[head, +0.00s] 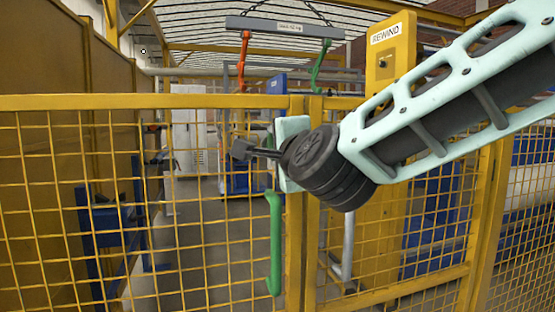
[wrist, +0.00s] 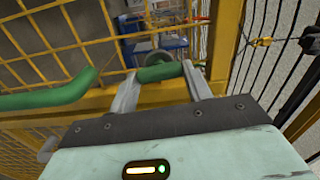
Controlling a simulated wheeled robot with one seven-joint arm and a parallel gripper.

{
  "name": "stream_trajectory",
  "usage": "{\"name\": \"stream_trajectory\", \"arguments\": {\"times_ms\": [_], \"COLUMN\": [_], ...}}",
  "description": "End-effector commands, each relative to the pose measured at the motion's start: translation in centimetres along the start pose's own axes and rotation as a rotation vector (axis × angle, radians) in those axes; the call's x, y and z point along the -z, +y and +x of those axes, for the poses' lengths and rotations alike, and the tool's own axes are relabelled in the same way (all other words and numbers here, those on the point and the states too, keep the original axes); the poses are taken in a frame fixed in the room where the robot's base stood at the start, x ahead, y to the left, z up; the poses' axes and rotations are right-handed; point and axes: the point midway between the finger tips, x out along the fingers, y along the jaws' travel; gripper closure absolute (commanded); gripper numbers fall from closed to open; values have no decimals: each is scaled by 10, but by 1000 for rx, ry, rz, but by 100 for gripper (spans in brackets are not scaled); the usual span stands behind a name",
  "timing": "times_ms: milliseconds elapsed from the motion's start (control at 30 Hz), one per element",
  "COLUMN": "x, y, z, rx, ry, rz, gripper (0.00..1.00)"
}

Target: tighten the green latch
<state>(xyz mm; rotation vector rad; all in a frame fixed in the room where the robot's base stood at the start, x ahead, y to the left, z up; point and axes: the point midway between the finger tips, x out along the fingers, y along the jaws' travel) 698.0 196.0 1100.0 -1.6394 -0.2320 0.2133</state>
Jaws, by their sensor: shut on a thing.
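The green latch (wrist: 160,73) shows in the wrist view as a short green bar between my two fingers. My gripper (wrist: 159,76) is shut on it, with one grey finger at each end of the visible piece. In the head view my gripper (head: 244,150) is at the gate's upright post, just above the long green handle (head: 274,245). My wrist hides most of the latch there, so its angle cannot be told. The same green handle (wrist: 48,97) lies to the left in the wrist view, apart from my fingers.
The yellow mesh gate (head: 90,200) fills the left, with its top rail (head: 140,101) near gripper height. A yellow REWIND post (head: 388,60) stands at right. A beam (head: 280,27) with an orange hook (head: 243,60) and a green hook (head: 319,65) hangs beyond.

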Motion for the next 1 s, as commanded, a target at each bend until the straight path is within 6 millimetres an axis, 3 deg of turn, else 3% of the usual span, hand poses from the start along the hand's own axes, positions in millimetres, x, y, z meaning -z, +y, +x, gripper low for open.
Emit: {"name": "stream_trajectory", "arguments": {"times_ms": [567,600,667,1000], "x": [1,1,1,0], "y": [0,0,0,0], "z": [0,0,0,-2], "rx": [-1,-1,-1,-1], "ry": [2,2,2,0], "rz": [35,35,34,34], "gripper": [74,45,29,29]}}
